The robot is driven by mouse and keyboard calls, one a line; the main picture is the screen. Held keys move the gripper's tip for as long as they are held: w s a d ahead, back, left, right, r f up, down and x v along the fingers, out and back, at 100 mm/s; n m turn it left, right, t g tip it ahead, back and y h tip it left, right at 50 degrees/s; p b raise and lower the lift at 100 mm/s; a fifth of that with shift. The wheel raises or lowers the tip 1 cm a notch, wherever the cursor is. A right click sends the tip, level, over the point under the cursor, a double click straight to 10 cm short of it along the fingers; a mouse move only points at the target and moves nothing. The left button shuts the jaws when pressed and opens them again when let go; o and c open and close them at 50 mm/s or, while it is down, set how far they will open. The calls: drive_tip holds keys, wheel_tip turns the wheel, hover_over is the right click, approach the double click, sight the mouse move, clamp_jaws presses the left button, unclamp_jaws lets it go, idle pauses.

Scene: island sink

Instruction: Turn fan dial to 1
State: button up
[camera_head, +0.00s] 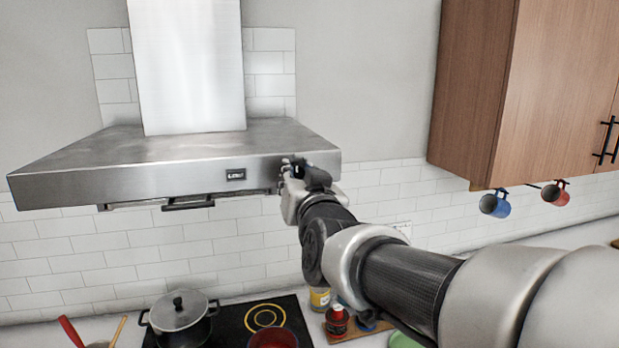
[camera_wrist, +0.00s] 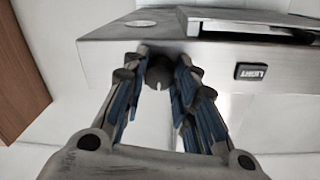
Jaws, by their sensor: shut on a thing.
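The fan dial (camera_wrist: 160,73) is a small dark round knob with a light pointer mark, on the front edge of the steel range hood (camera_head: 110,168). In the wrist view my gripper (camera_wrist: 161,62) has its two blue-padded fingers on either side of the dial, shut on it. The pointer mark faces down in that picture; no numbers can be read around the dial. In the head view my gripper (camera_head: 294,167) is at the right end of the hood's front and hides the dial.
A black light switch (camera_head: 236,174) sits left of my gripper on the hood front; it also shows in the wrist view (camera_wrist: 251,72). A wooden cabinet (camera_head: 555,90) with hanging mugs is at right. A pot (camera_head: 178,318) stands on the stove below.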

drive_tip(key=shift+m+b, duration=0.3)
drive_tip(key=shift+b, duration=0.1)
drive_tip(key=m+b, duration=0.3)
drive_tip(key=shift+f, duration=0.1)
drive_tip(key=m+b, duration=0.2)
drive_tip(key=m, duration=0.3)
drive_tip(key=shift+r+b, duration=0.2)
drive_tip(key=shift+b, duration=0.15)
drive_tip(key=o, duration=1)
drive_tip(key=shift+s, duration=0.15)
